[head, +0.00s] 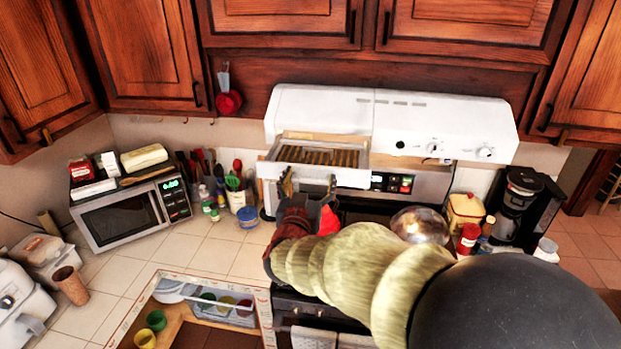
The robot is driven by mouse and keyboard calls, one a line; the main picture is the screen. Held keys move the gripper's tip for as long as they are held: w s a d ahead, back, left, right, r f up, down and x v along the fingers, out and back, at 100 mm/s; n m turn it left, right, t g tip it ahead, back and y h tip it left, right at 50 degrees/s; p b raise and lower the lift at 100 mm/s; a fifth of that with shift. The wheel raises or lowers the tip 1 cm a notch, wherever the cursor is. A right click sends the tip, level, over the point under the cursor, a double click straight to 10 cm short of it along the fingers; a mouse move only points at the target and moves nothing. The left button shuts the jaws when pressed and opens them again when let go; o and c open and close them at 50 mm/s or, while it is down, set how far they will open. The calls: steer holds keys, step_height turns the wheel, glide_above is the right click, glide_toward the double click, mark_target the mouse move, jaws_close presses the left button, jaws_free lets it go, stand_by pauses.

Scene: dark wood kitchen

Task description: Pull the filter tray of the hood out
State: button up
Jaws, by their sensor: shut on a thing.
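The white hood (425,112) hangs under the wall cabinets, with two knobs on its right front. Its filter tray (318,168) stands out from the hood's left part like an open drawer, with a brown slatted filter (318,156) inside. My gripper (308,184) is at the tray's front from below, its two fingers apart against the lower front edge. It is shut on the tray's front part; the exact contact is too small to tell. My arm reaches up from the lower right and hides part of the stove.
A microwave (130,212) and utensil pots (237,198) stand left on the counter. A metal pot (420,224) is on the stove behind my arm. A yellow canister (464,212) and a black coffee maker (520,208) stand right. The upper cabinets (470,22) are closed.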

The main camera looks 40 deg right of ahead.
steer(key=o, duration=1.6)
steer(key=shift+o, duration=0.4)
steer(key=v, duration=1.2)
